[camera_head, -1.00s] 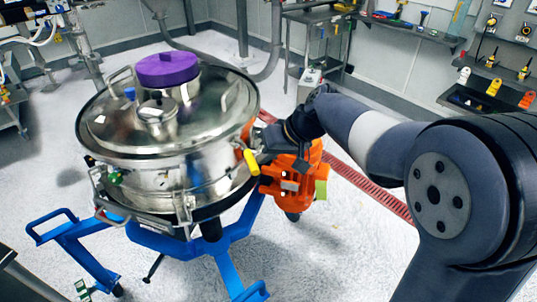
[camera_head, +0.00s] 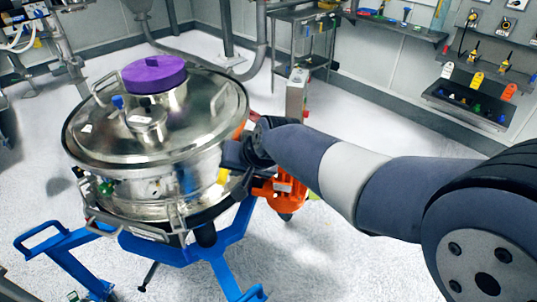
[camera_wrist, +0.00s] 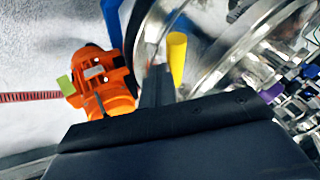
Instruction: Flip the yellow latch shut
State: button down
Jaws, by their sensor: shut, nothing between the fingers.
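The yellow latch (camera_head: 223,175) is on the right side of the steel sifter drum (camera_head: 150,178), close to the drum wall below the lid rim, and partly hidden by my gripper. In the wrist view its yellow handle (camera_wrist: 177,58) stands just right of my fingers. My gripper (camera_head: 230,154) is shut and empty, at the drum's right side right above the latch. In the wrist view its dark shut fingers (camera_wrist: 157,84) point toward the drum rim, very near the handle. I cannot tell whether they touch it or whether the latch is fully closed.
An orange motor (camera_head: 281,190) sits close under my wrist, right of the drum; it also shows in the wrist view (camera_wrist: 100,82). The sifter stands on a blue wheeled frame (camera_head: 170,250). A purple cap (camera_head: 154,74) tops the lid. Open floor lies at the front right.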

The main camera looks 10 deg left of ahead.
jog(key=shift+s+a, duration=0.35)
jog(key=shift+a, duration=0.45)
jog(key=a+p, duration=0.1)
jog(key=a, duration=0.5)
jog(key=shift+s+a, duration=0.2)
jog(key=shift+a+r, duration=0.1)
jog(key=shift+r, duration=0.05)
